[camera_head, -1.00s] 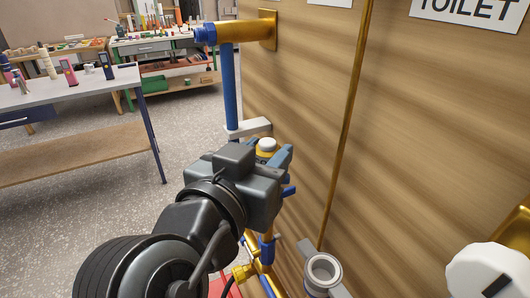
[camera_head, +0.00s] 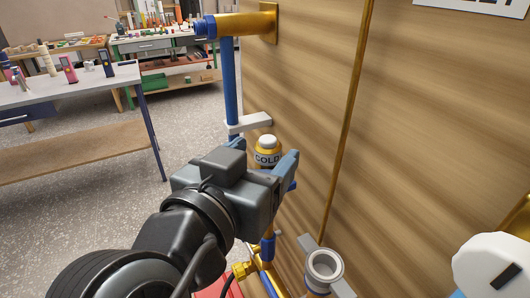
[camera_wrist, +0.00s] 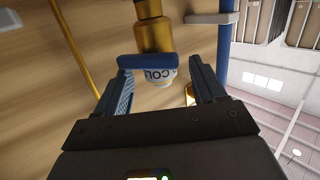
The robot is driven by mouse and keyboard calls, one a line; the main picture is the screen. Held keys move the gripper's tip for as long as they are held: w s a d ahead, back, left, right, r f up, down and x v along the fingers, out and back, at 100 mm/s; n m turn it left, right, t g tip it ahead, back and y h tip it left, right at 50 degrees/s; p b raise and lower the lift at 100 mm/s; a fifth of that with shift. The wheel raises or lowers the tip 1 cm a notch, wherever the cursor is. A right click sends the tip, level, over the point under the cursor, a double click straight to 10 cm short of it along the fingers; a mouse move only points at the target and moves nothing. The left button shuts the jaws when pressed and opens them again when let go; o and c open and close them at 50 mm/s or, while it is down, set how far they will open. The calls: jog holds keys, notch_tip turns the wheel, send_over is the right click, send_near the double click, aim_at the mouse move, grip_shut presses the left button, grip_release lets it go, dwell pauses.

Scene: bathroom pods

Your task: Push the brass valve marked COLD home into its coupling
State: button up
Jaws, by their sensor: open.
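The brass valve (camera_head: 267,160) has a pale cap and a white band marked COLD. It stands close to the wood panel, beyond my gripper (camera_head: 264,150). In the wrist view, the valve's label (camera_wrist: 158,76) appears upside down, with its brass body (camera_wrist: 153,36) above and a blue bar (camera_wrist: 147,61) across it. My gripper also shows in the wrist view (camera_wrist: 161,71), its fingers open on either side of the valve in the picture. I see no grip on it. Its lower part and the coupling joint are hidden by my gripper, so how deep it sits cannot be told.
A blue pipe (camera_head: 230,85) with a brass elbow (camera_head: 245,23) and a white bracket (camera_head: 249,122) runs along the panel. A grey ring fitting (camera_head: 324,266) and a white round knob (camera_head: 490,268) are at lower right. A table (camera_head: 75,85) stands left; open floor lies between.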

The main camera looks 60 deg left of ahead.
jog(key=v, duration=0.6)
jog(key=shift+w+b, duration=0.1)
jog(key=shift+b, duration=0.25)
jog(key=shift+f, duration=0.1)
